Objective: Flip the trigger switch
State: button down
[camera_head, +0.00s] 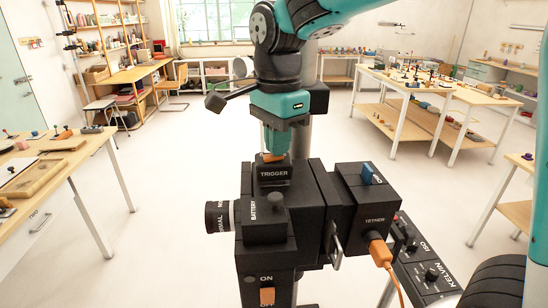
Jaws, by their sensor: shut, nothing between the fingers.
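The trigger switch is an orange rocker (273,157) on top of a small black block labelled TRIGGER (274,174), on top of a black camera-like device (318,215). My gripper (276,149) points straight down from above, shut and empty, with its teal fingers right over the orange rocker. The fingertips hide part of the rocker. I cannot tell whether they touch it or which way the rocker is tilted.
Near the trigger block are a BATTERY block (264,220), a blue switch (373,173) on the TETHER block, an orange plug with cable (378,250) and an orange ON/OFF switch (267,296). A KELVIN/ISO panel (425,265) sits lower right. Tables stand left and right; open floor lies between.

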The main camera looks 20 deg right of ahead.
jog(key=shift+f, duration=0.3)
jog(key=shift+r, duration=0.1)
notch_tip(320, 180, up, 7)
jog(key=p, duration=0.6)
dwell(0.6)
